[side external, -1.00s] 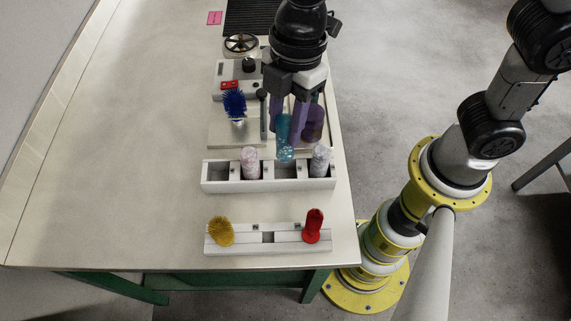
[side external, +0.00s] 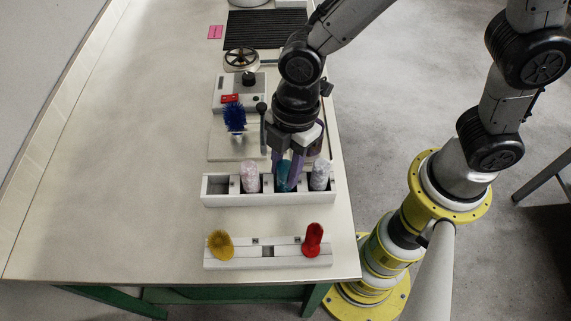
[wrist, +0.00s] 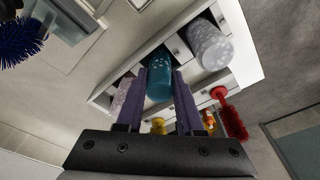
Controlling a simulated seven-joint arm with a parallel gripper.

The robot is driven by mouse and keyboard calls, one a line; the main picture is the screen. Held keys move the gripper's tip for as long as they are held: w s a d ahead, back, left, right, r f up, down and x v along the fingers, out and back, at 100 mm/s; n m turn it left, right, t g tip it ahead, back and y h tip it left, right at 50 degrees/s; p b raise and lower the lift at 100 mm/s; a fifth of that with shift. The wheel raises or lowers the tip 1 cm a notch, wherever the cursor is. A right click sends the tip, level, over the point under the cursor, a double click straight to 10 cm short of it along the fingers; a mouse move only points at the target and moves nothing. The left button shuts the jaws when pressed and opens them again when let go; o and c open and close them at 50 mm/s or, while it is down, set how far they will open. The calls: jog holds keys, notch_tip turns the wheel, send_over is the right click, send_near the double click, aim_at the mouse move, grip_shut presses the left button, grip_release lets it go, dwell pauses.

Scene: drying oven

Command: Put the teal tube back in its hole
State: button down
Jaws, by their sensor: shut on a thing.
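The teal tube (side external: 281,176) is between the purple fingers of my gripper (side external: 287,182), which is shut on it. The tube is roughly upright over the white rack (side external: 270,201), in line with the third compartment from the left. It looks at least partly inside; its lower end is hidden, so I cannot tell if it rests on the bottom. A pale pink tube (side external: 250,177) stands in the compartment to its left and a grey-white tube (side external: 320,176) to its right. The wrist view also shows the teal tube (wrist: 159,84) between the fingers, beside the grey-white tube (wrist: 209,46).
The rack's leftmost compartment (side external: 217,185) is empty. A low white holder in front carries a yellow brush (side external: 221,243) and a red brush (side external: 313,239). Behind the rack are a blue brush (side external: 235,118) and a grey device with a red switch (side external: 230,98). The table's left side is clear.

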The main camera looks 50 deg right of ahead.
jog(key=c, duration=0.5)
grip_release()
jog(key=shift+f, duration=0.1)
jog(key=shift+c, duration=0.2)
notch_tip(320, 180, up, 12)
jog(key=d, duration=0.2)
jog(key=s+d+r+m+t+h, duration=0.1)
jog(key=s+d+m, duration=0.3)
jog(key=d+m, duration=0.5)
jog(key=s+d+r+m+t, duration=0.2)
jog(key=s+d+m+t, duration=0.2)
jog(key=d+m, duration=0.5)
jog(key=d, duration=0.3)
jog(key=shift+d+r+t+h, duration=0.15)
jog(key=shift+d+t+h, duration=0.15)
jog(key=shift+d+h, duration=0.1)
jog(key=shift+a, duration=0.1)
